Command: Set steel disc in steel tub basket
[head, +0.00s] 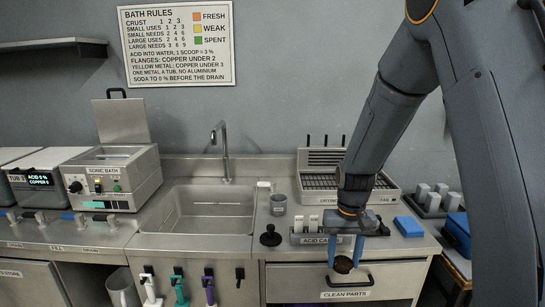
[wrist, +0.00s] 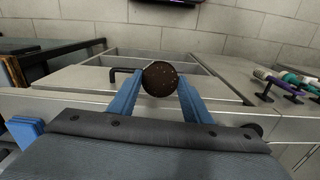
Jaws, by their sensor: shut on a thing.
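A dark brown, speckled round disc (head: 343,264) is held between the blue fingers of my gripper (head: 346,252), in front of the counter edge by the clean parts drawer. In the wrist view the disc (wrist: 160,78) sits between the two fingertips (wrist: 158,92), its face toward the camera. No steel shows through its dark surface. I cannot tell which is the steel tub, and no basket is clearly visible.
The sonic bath (head: 130,180) stands with its lid raised, left of the sink (head: 205,212) and faucet. A grey cup (head: 278,204), black knob-topped tool (head: 270,236), acid card rack (head: 312,236) and drying rack (head: 322,183) are on the right.

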